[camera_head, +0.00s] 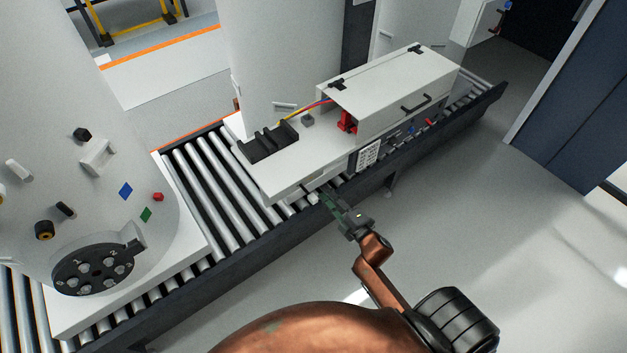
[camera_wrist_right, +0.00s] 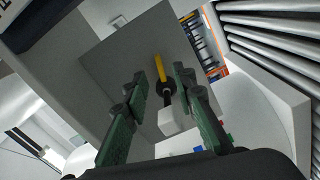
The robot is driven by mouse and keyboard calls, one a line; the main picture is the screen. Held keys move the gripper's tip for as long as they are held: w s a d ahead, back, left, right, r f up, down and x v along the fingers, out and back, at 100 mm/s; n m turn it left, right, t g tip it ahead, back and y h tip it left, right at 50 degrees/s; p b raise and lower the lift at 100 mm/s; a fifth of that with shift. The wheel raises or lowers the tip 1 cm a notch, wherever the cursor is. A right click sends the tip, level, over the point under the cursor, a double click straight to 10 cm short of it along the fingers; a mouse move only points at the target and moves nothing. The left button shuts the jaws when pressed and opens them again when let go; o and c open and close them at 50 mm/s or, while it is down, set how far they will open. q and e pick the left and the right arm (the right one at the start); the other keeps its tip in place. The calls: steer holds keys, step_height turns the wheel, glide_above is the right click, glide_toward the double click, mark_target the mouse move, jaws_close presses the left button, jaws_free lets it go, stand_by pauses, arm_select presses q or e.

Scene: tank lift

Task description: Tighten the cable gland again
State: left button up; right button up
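A cable gland shows in the right wrist view as a pale blocky piece (camera_wrist_right: 172,119) with a dark round part (camera_wrist_right: 165,90) and a yellow cable (camera_wrist_right: 159,67) behind it, against a grey panel. In the head view, a small pale stub (camera_head: 313,198) sticks out of the near end of the white unit (camera_head: 298,160). My right gripper (camera_head: 325,196) is at this stub. In the right wrist view, its green fingers (camera_wrist_right: 160,82) are apart, with the gland between them. A gap shows on the left side; contact on the right side is unclear. My left gripper is not in view.
The unit stands on a roller conveyor (camera_head: 206,190) and carries a white box (camera_head: 395,92) with a black handle. A large white tank (camera_head: 70,120) with a dark round flange stands at the left. Grey floor (camera_head: 500,220) is clear at the right.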

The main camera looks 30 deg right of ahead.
steer(key=w, duration=0.7)
steer(key=shift+w+a+r, duration=0.2)
steer(key=shift+w+a, duration=0.1)
steer(key=shift+w, duration=0.05)
jaws_close()
